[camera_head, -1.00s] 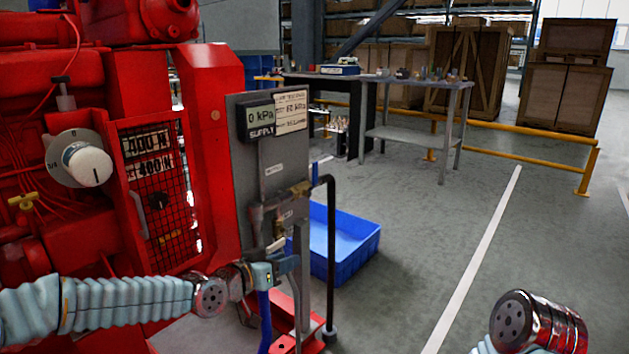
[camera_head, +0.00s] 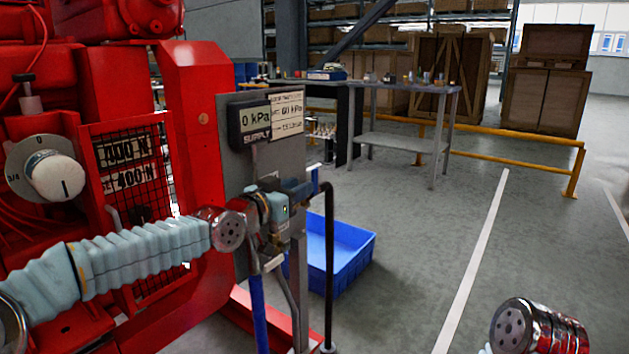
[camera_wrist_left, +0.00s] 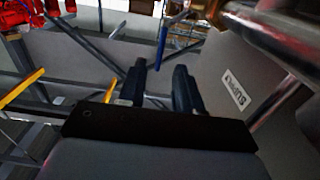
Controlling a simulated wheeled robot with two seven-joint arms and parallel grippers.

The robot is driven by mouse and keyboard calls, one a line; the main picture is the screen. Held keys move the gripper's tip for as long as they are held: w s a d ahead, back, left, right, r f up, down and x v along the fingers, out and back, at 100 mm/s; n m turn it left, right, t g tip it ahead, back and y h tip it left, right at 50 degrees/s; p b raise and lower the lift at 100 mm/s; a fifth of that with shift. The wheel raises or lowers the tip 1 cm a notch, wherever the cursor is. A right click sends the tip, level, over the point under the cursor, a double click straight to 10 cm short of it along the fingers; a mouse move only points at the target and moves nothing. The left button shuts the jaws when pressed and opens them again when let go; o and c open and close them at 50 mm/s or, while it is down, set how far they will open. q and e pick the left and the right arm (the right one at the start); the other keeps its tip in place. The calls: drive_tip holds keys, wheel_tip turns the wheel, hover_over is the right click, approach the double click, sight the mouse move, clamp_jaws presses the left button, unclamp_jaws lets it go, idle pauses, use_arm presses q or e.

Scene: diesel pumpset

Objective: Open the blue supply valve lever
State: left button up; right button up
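My left gripper (camera_head: 300,188) is raised in front of the valve pipework, just left of the lever. In the wrist view its dark fingers (camera_wrist_left: 159,85) are apart with nothing between them. The gauge (camera_head: 250,122) reads 0 kPa above a SUPPLY label.
The red engine (camera_head: 200,130) is close on the left. A black bent pipe (camera_head: 329,265) rises right of the lever. A blue bin (camera_head: 345,255) sits on the floor behind it. Open floor lies to the right, with a grey workbench (camera_head: 405,140) farther back.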

sight(315, 179)
use_arm(q)
drive_tip(key=x, duration=0.7)
drive_tip(key=shift+s+p, duration=0.1)
drive_tip(key=shift+p, duration=0.3)
drive_tip(key=shift+c, duration=0.3)
clamp_jaws()
